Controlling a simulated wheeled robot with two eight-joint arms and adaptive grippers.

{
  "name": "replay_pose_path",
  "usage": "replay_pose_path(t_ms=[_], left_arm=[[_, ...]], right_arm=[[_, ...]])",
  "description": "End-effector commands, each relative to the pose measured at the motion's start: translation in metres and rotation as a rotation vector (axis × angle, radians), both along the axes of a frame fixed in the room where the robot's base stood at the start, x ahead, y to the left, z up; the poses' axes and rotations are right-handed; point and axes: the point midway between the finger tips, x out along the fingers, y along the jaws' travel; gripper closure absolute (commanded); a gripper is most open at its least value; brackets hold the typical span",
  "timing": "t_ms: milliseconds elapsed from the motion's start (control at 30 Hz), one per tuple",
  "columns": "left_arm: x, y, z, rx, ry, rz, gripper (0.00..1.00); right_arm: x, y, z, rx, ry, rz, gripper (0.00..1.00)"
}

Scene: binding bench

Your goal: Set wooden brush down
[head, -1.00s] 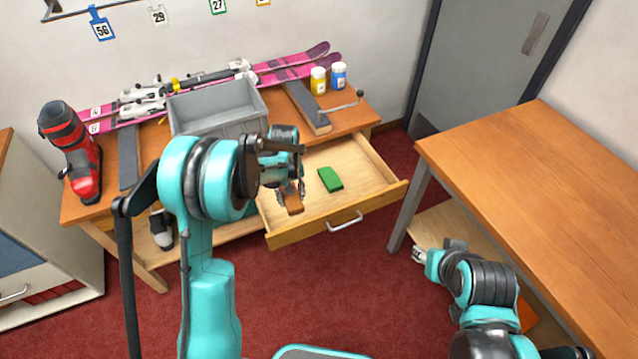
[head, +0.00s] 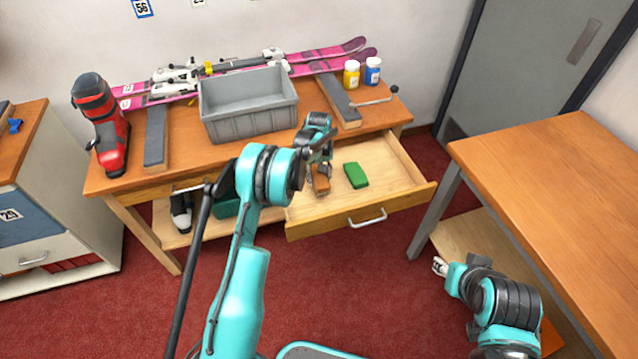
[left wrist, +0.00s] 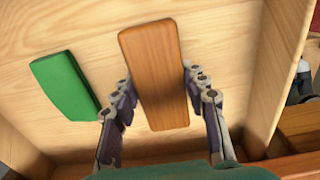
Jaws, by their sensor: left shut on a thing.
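The wooden brush (head: 321,183) is a brown block with rounded corners, in or just above the open drawer (head: 408,205) of the bench. My left gripper (head: 320,168) is shut on it. In the left wrist view the brush (left wrist: 156,70) lies between the two fingers of my left gripper (left wrist: 158,95), over the pale drawer floor. I cannot tell whether its underside touches the floor. My right gripper (head: 440,266) is low at the right, by the other table; its fingers are too small to read.
A green block (head: 356,175) lies in the drawer, right of the brush; in the wrist view it is at left (left wrist: 64,86). On the bench stand a grey bin (head: 250,122), a red ski boot (head: 102,125), pink skis (head: 330,53) and two jars (head: 352,74). The drawer's right part is clear.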

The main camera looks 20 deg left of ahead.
Motion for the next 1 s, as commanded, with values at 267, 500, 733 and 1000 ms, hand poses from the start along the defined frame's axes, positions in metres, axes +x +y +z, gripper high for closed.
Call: replay_pose_path(t_ms=[267,500,733,1000], left_arm=[[0.000,0.000,-0.021,0.000,0.000,0.000,0.83],[0.000,0.000,-0.026,0.000,0.000,0.000,0.83],[0.000,0.000,-0.024,0.000,0.000,0.000,0.36],[0.000,0.000,-0.017,0.000,0.000,0.000,0.36]], right_arm=[[0.000,0.000,-0.010,0.000,0.000,0.000,0.60],[0.000,0.000,-0.014,0.000,0.000,0.000,0.60],[0.000,0.000,-0.012,0.000,0.000,0.000,0.60],[0.000,0.000,-0.007,0.000,0.000,0.000,0.60]])
